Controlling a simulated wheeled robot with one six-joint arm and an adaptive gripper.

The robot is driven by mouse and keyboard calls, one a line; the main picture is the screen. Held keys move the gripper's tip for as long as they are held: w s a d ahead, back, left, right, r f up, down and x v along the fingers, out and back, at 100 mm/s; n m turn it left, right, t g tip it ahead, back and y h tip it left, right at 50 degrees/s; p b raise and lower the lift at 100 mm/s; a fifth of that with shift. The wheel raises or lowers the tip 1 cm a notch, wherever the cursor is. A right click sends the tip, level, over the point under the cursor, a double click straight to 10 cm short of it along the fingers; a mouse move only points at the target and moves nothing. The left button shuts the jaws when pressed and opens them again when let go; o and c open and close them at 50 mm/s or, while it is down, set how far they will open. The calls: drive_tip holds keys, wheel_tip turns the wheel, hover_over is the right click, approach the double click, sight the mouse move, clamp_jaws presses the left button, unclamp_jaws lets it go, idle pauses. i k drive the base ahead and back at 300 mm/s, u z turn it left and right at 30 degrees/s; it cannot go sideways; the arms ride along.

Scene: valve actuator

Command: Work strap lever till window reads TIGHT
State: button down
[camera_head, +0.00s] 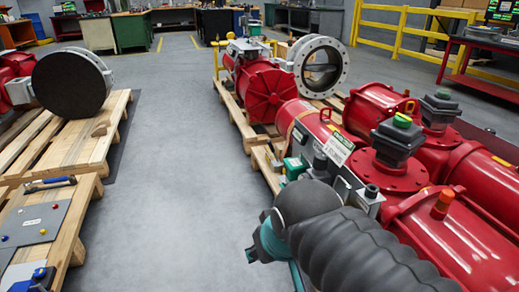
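Red valve actuators lie on wooden pallets at the right. A narrow tan strap (297,124) seems to pass around the nearer red cylinder (309,117). A small green block (294,168) sits low beside this cylinder, close to my arm. I cannot tell whether it belongs to the strap's tensioner. No strap lever and no window with readable text can be made out. My arm, with a dark ribbed sleeve, reaches in from the lower right and covers part of the actuator's near side.
A white tag (339,149) hangs on the actuator. A round flanged valve (321,67) stands behind. At the left, pallets (88,150) carry a large black disc (72,83) and a grey panel (33,224). The grey floor (190,150) between is clear. Yellow railings (400,35) stand behind.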

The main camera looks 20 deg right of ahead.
sight(269, 144)
drive_tip(key=z, duration=0.05)
drive_tip(key=i, duration=1.55)
